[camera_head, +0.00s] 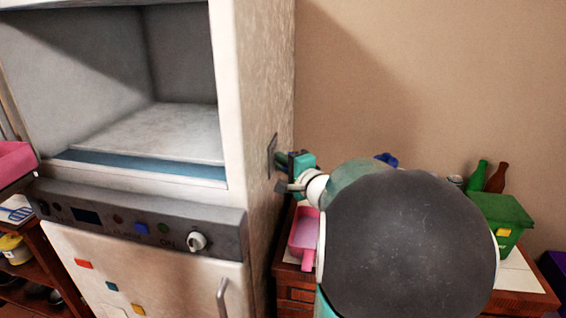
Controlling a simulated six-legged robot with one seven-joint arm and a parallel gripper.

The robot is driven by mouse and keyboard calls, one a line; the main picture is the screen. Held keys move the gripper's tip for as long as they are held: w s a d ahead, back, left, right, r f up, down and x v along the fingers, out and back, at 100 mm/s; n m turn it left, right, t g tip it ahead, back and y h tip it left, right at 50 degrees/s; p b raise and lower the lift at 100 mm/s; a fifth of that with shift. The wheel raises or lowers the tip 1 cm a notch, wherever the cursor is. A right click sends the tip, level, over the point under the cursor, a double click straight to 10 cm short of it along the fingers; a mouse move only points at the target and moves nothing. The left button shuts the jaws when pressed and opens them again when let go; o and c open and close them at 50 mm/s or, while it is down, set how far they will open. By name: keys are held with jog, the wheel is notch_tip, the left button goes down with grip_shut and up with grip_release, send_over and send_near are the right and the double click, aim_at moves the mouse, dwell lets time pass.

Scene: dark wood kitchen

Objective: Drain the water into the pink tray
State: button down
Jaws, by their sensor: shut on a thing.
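A pink tray (304,236) stands on the wooden cabinet below my gripper, right of the white machine (262,100). My arm hides its right part. I cannot tell whether water is in it. My gripper (288,172) is at the machine's right side wall, above the tray. It is shut on a small dark green fitting (281,159) in front of a dark plate (271,155) on that wall. My gripper partly hides the fitting, so its exact shape is unclear. No running water shows.
A second pink container (15,160) is at the far left edge. A green bin (503,222), a green bottle (478,175) and a brown bottle (497,178) stand on the right. The machine's open compartment (150,130) looks empty. My arm blocks much of the cabinet top.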

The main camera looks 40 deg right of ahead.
jog(key=shift+d, duration=0.1)
jog(key=shift+s+n+y, duration=0.3)
jog(key=shift+n+y, duration=0.5)
jog(key=shift+y, duration=0.5)
jog(key=c, duration=1.5)
grip_release()
jog(key=s, duration=1.3)
jog(key=shift+s+d, duration=0.2)
jog(key=shift+s, duration=0.2)
